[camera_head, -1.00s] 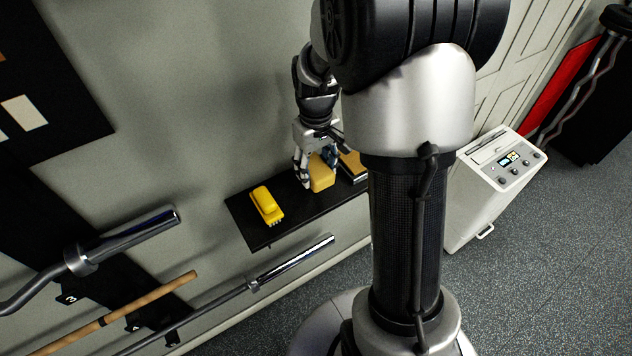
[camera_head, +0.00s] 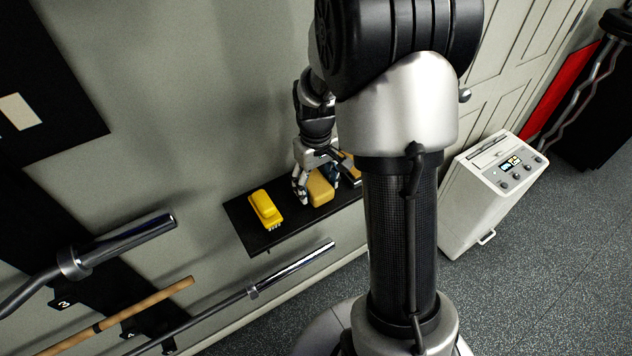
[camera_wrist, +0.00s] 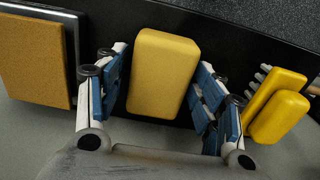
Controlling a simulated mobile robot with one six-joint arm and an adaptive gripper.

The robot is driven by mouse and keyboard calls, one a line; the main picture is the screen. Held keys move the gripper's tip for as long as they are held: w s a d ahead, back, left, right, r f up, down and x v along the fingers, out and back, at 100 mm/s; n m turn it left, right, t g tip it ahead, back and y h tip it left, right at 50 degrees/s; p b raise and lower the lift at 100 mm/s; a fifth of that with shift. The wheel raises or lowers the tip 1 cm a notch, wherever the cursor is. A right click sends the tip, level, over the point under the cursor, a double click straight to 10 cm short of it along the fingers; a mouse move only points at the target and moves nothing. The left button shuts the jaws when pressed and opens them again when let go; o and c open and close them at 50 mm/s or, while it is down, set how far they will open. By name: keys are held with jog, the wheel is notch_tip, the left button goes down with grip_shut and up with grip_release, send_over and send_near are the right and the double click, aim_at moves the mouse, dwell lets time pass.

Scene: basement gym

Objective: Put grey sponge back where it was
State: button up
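No grey sponge shows; the block at my gripper is tan-yellow. This tan block (camera_head: 320,190) is at the black shelf (camera_head: 290,234) on the wall.
A yellow brush (camera_head: 265,209) lies on the shelf left of the block, right of it in the wrist view (camera_wrist: 275,105). A brown-topped dark-edged item (camera_wrist: 35,60) is on the other side. Barbells (camera_head: 290,268) stick out below. A white cabinet (camera_head: 480,205) stands right.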

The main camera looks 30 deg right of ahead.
aim_at(316, 183)
jog(key=shift+o, duration=0.3)
notch_tip(316, 183, up, 12)
jog(key=p, duration=0.4)
jog(key=s+a+r+t, duration=0.2)
jog(key=s+a+r, duration=0.6)
jog(key=s+r, duration=0.15)
jog(key=s+a+r+t, duration=0.2)
jog(key=s+a, duration=0.2)
jog(key=s, duration=0.6)
jog(key=shift+a+t, duration=0.2)
jog(key=shift+t, duration=0.1)
jog(key=shift+c, duration=0.3)
